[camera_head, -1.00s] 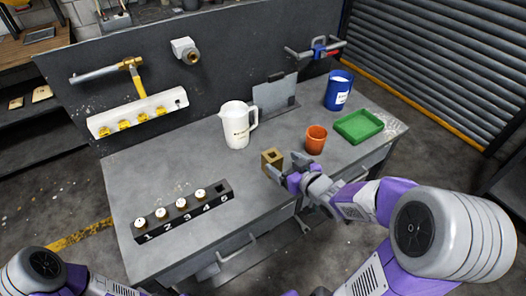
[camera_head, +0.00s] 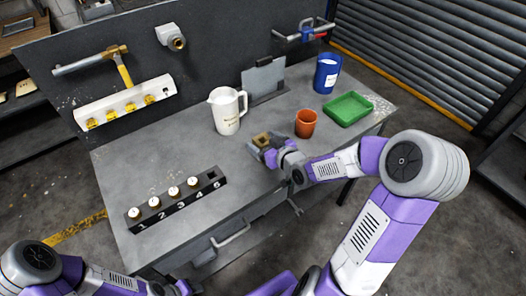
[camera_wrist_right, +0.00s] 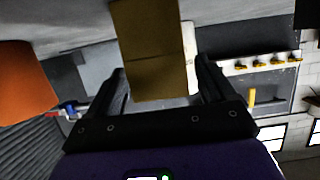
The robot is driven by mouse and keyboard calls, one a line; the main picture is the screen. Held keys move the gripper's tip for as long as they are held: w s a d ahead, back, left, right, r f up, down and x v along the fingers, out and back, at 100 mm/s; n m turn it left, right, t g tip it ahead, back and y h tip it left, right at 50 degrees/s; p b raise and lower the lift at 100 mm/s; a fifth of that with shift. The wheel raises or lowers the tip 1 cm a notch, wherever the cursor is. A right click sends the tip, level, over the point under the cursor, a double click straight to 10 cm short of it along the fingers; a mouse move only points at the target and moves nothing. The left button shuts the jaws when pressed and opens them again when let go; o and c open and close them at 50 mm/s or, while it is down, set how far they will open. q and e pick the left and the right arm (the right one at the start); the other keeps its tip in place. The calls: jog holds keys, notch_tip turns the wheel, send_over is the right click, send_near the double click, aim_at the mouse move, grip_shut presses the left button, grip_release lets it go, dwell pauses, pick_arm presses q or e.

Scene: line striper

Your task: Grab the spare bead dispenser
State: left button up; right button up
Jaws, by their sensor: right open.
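A tan, brass-coloured block (camera_head: 261,138) with a square opening on top stands near the table's front edge. It may be the spare bead dispenser; no label shows. My right gripper (camera_head: 264,148) is open at the block, on its near side. In the right wrist view the block (camera_wrist_right: 150,45) reaches between the two spread fingers (camera_wrist_right: 163,82), with a gap on either side. Of my left arm, only links and a small dark end part show at the bottom edge; its jaws cannot be made out.
An orange cup (camera_head: 306,124) stands close right of the block, with a green tray (camera_head: 348,109) and blue container (camera_head: 327,73) beyond. A white pitcher (camera_head: 227,112) stands behind left. A numbered black rack (camera_head: 176,204) holds several white-topped pieces; slot 5 is empty.

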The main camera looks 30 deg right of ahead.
jog(key=shift+w+f, duration=0.1)
jog(key=shift+w, duration=0.2)
jog(key=c, duration=1.5)
